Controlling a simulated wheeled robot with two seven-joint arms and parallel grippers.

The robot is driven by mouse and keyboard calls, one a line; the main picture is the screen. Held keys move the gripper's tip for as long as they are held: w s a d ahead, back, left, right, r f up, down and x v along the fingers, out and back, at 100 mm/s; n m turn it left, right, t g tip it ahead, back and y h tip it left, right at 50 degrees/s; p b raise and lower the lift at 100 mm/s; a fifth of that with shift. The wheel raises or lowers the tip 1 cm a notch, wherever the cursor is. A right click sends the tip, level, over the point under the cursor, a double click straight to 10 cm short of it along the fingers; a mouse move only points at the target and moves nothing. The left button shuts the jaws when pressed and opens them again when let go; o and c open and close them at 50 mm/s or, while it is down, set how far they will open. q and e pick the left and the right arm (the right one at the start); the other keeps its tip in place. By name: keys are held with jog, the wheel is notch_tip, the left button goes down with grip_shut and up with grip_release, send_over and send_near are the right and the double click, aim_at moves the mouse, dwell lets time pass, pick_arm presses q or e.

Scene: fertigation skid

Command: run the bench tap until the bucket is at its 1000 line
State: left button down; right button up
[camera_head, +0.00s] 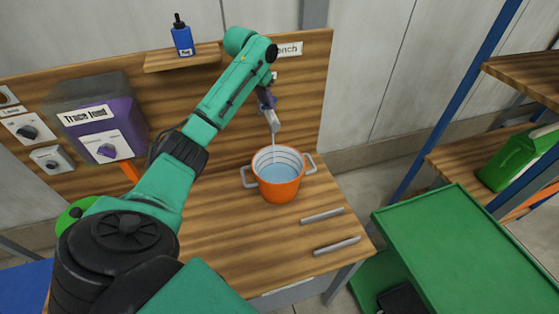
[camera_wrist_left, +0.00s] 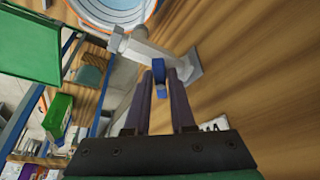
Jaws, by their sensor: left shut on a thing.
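An orange bucket (camera_head: 280,190) with two grey handles stands upright on the wooden bench. Pale blue water (camera_head: 279,172) lies in it, and dark level lines ring the white inner wall above the water; their numbers are too small to read. The grey bench tap (camera_head: 273,121) is above the bucket, and a thin stream runs from its spout into the bucket. My left gripper (camera_wrist_left: 159,74) is shut on the tap's blue handle (camera_wrist_left: 158,66). The bucket's rim also shows at the top of the left wrist view (camera_wrist_left: 150,8). My right gripper is not in view.
A purple and grey "Trace feed" unit (camera_head: 95,115) is on the back panel at left. A blue bottle (camera_head: 182,38) stands on a small shelf. A green cart (camera_head: 470,250) and a rack with a green jug (camera_head: 515,157) are at right. The bench front is clear beside two grey bars.

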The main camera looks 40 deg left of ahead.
pick_arm(q)
jog(key=shift+a+r+m, duration=0.1)
jog(key=shift+a+m, duration=0.15)
jog(key=shift+m, duration=0.15)
jog(key=m+h, duration=0.1)
jog(key=m, duration=0.2)
jog(key=m+h, duration=0.1)
jog(key=m, duration=0.1)
jog(key=shift+w+m+g, duration=0.15)
jog(key=shift+m+g, duration=0.15)
jog(key=shift+m, duration=0.1)
jog(key=shift+h, duration=0.3)
jog(key=shift+d, duration=0.1)
jog(key=c, duration=0.7)
grip_release()
jog(key=shift+f, duration=0.2)
